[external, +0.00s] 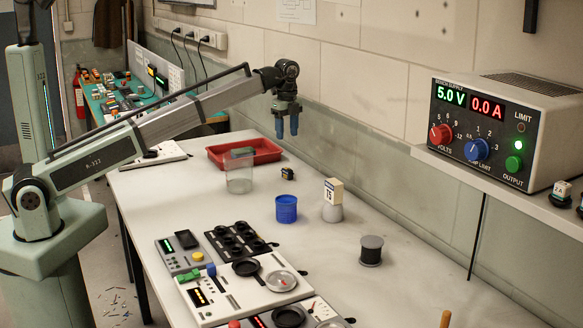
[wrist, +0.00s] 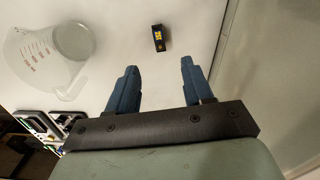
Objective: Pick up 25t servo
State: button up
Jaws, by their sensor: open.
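A small black block with a yellow label (wrist: 158,38), which looks like a servo, lies on the bench ahead of my fingertips in the wrist view. In the external view it is the small dark block (external: 288,173) beyond the blue cup. Its label is too small to read. My gripper (external: 287,131) hangs with its blue fingers down, above the bench and apart from the block. In the wrist view my gripper (wrist: 158,65) is open, with nothing between its fingers.
A clear beaker (external: 239,180) stands left of the block, and it also shows in the wrist view (wrist: 42,60). A red tray (external: 262,157) lies behind. A blue cup (external: 286,210), a white-labelled block (external: 333,192) on a stand and a spool (external: 371,251) stand nearer.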

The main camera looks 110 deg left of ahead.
aim_at(287, 169)
notch_tip(287, 169, down, 14)
jog(key=shift+d+r, duration=0.15)
grip_shut()
dwell(1.0)
